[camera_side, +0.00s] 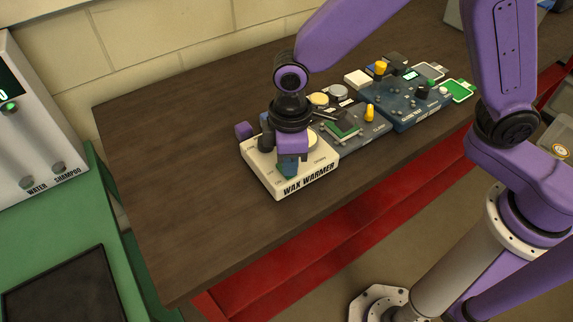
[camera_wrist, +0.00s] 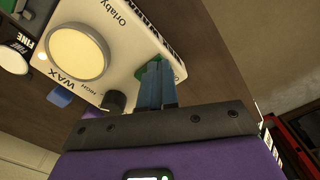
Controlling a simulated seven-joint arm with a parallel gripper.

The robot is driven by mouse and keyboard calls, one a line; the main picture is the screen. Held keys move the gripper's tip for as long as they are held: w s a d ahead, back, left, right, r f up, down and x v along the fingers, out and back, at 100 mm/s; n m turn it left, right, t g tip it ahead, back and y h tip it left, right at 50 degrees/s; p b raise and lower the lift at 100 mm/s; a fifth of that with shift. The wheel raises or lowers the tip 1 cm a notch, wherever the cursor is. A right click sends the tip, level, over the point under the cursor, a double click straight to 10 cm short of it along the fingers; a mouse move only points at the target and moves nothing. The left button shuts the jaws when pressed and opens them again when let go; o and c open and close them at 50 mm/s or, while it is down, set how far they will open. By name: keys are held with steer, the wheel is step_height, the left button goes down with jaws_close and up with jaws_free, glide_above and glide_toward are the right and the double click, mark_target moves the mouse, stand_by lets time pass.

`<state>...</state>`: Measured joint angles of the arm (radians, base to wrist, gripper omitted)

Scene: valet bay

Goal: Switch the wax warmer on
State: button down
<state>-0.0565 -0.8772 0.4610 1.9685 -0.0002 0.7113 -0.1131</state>
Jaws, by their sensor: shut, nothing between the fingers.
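The wax warmer (camera_side: 326,162) is a cream box with black lettering on the wooden bench. In the wrist view the wax warmer (camera_wrist: 122,45) shows a round pale yellow wax pot (camera_wrist: 78,53) and a dark knob (camera_wrist: 113,102) beside the "HIGH" marking. A green part (camera_wrist: 179,72) shows at its edge, partly hidden behind my fingers. My gripper (camera_side: 287,170) is above the front left of the warmer, pointing down. Its blue fingers (camera_wrist: 158,68) are shut and empty, with the tips at the green part. I cannot tell whether they touch it.
A dark blue-grey device (camera_side: 405,108) with knobs and a small display stands to the right, beside a grey panel (camera_side: 362,137). A green-edged tag (camera_side: 458,90) lies further right. A white dispenser (camera_side: 35,130) stands at the left. The bench's left front (camera_side: 185,220) is clear.

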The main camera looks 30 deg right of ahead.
steer(key=shift+r, duration=3.45)
steer(key=s+d+r, duration=0.1)
steer(key=s+d, duration=0.8)
steer(key=d, duration=0.2)
steer(key=s+d, duration=0.8)
steer(key=d, duration=0.4)
steer(key=shift+s+d+r+n, duration=0.25)
steer(key=shift+s+r+n, duration=0.05)
steer(key=shift+s+r, duration=0.1)
